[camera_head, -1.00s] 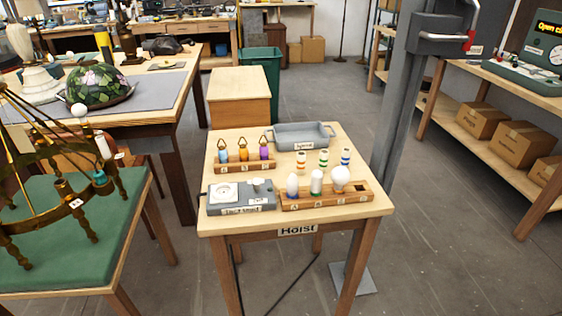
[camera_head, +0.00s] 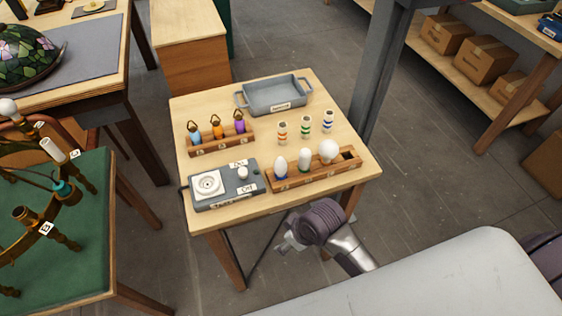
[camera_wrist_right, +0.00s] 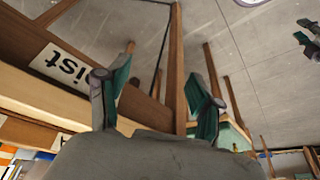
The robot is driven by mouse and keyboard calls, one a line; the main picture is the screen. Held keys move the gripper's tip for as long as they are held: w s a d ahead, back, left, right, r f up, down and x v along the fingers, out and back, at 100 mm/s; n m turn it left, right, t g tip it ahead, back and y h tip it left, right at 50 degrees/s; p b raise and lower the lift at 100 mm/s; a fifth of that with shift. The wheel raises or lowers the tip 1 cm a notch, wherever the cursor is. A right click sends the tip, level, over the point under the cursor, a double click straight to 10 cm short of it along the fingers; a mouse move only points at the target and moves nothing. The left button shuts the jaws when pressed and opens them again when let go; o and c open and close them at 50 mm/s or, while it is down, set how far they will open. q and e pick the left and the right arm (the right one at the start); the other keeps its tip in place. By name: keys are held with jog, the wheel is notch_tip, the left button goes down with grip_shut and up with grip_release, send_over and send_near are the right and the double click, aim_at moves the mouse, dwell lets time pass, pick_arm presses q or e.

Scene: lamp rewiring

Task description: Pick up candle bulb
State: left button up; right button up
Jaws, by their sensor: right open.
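The candle bulb (camera_head: 281,168) is white and pointed with a blue base. It stands upright in the left slot of a wooden bulb rack (camera_head: 318,173) at the front right of the small table. A tube-shaped bulb (camera_head: 305,159) with a green base and a round globe bulb (camera_head: 328,151) stand in the same rack. My right gripper (camera_head: 290,238) is low in front of the table, below the rack and apart from it. In the right wrist view my right gripper (camera_wrist_right: 160,92) has its fingers spread with nothing between them, below the table edge. My left gripper is out of view.
A grey tester box (camera_head: 226,184) lies left of the rack. Behind are a rack of colored lamps (camera_head: 220,138), several striped sleeves (camera_head: 305,124) and a grey tray (camera_head: 277,96). A grey post (camera_head: 380,75) rises right of the table. A green table (camera_head: 85,235) with a chandelier stands left.

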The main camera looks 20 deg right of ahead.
notch_tip(320, 180, up, 8)
jog(key=w+a+n, duration=0.2)
jog(key=a+n, duration=0.1)
jog(key=n+g+h+p, duration=0.2)
jog(key=n+h, duration=0.2)
jog(key=n, duration=1.1)
send_near(281, 167)
jog(key=f, duration=0.2)
jog(key=w+f+p, duration=0.1)
jog(key=f, duration=0.1)
jog(key=w+f, duration=0.1)
jog(key=f, duration=0.1)
jog(key=shift+w+d+f, duration=0.1)
jog(key=shift+f, duration=0.25)
jog(key=f+p, duration=0.1)
jog(key=f, duration=0.1)
jog(key=d+f+p, duration=0.1)
jog(key=f, duration=0.1)
jog(key=shift+d, duration=0.2)
jog(key=shift+w+d+f, duration=0.1)
jog(key=shift+f, duration=0.5)
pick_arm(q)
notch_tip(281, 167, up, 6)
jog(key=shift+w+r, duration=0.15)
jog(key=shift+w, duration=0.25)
pick_arm(e)
jog(key=c, duration=1.2)
